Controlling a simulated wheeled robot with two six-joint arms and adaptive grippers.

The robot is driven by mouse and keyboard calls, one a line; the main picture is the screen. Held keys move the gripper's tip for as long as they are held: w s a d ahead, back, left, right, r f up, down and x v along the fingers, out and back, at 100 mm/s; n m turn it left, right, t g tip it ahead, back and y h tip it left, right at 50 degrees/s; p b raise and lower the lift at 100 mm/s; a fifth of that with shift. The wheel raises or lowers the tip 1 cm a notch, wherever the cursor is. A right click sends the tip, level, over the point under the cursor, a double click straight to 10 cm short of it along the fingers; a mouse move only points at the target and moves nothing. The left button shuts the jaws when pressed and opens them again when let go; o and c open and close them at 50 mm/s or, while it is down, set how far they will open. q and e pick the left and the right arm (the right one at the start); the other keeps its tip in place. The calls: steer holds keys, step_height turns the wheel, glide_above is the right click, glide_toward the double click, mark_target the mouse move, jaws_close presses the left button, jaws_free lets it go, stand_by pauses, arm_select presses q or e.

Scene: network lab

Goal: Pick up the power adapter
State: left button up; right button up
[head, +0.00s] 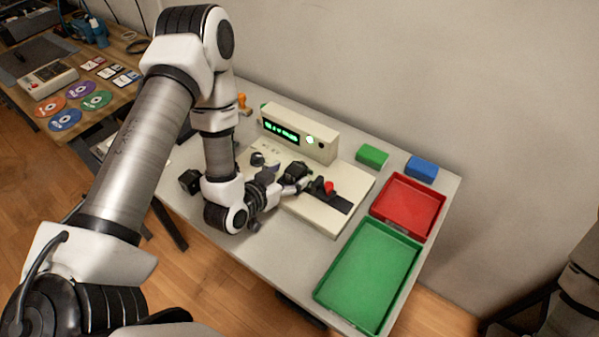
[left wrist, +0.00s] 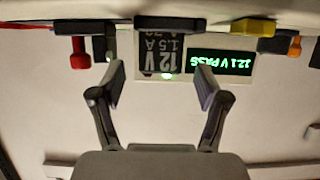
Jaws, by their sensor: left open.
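The power adapter (left wrist: 160,62) is a dark block with a "12 V 1.5 A" label, seen upside down in the left wrist view. In the head view it looks like the black block (head: 296,170) on the cream tester (head: 345,215). My left gripper (left wrist: 160,84) is open, with one finger on each side of the adapter in the picture; I cannot tell whether they touch it. In the head view the gripper (head: 291,182) is at the tester, partly hidden by its own wrist. My right gripper is not in view.
The tester's green display (left wrist: 222,66) reads "12.1 V PASS". A red knob (head: 328,187) stands right of the gripper. A red tray (head: 443,205) and a green tray (head: 367,275) lie to the right. Another black block (head: 189,181) sits at the table's left.

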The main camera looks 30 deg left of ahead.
mark_target(297, 170)
arm_select(q)
steer(key=x, duration=0.4)
steer(key=shift+w+f+p, duration=0.15)
steer(key=shift+p, duration=0.2)
steer(key=c, duration=1.4)
jaws_close()
